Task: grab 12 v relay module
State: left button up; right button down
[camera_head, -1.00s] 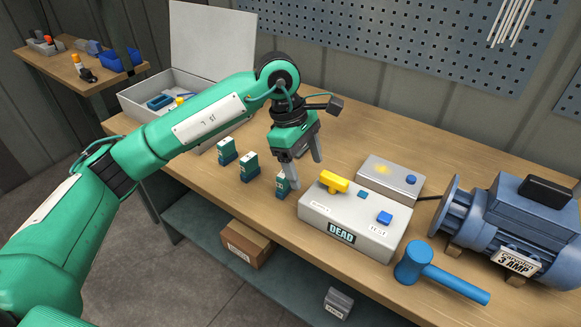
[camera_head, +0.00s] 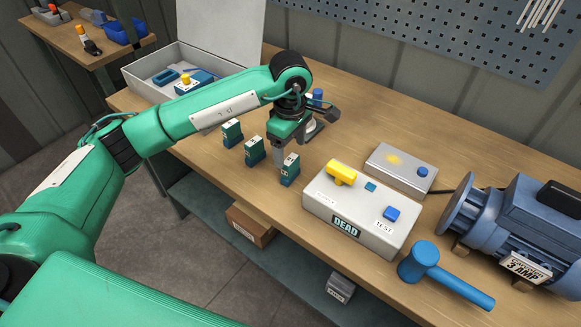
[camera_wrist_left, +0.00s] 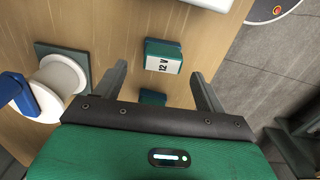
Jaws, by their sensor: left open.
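A teal-and-white relay module labelled 12 V (camera_wrist_left: 163,57) lies ahead of my left gripper in the left wrist view, between the lines of its fingers. My left gripper (camera_wrist_left: 160,72) is open and empty, with one finger on each side. In the head view, several similar modules stand in a row: a left one (camera_head: 232,132), a middle one (camera_head: 254,151) and a right one (camera_head: 289,170). Their labels are too small to read there. My left gripper (camera_head: 290,152) hangs just behind the right one. Another module (camera_wrist_left: 152,97) is partly hidden by the gripper body. My right gripper is out of view.
Beyond are a flat grey box (camera_head: 400,172), a blue motor (camera_head: 515,225) and a blue mallet (camera_head: 440,277). A white spool (camera_wrist_left: 55,85) stands beside the gripper. An open case (camera_head: 150,92) is at back left.

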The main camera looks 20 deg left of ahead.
aim_at(290, 159)
pick_arm(q)
jog(key=f, duration=0.1)
jog(key=f+p, duration=0.1)
jog(key=f, duration=0.1)
jog(key=shift+s+d+f, duration=0.1)
jog(key=shift+s+f, duration=0.1)
jog(key=shift+f, duration=0.55)
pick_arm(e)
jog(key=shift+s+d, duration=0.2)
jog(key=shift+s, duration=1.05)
pick_arm(q)
jog(key=c, duration=1)
jog(key=shift+c, duration=0.4)
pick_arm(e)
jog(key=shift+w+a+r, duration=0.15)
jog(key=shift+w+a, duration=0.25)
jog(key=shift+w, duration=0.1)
pick_arm(q)
jog(key=shift+r, duration=0.1)
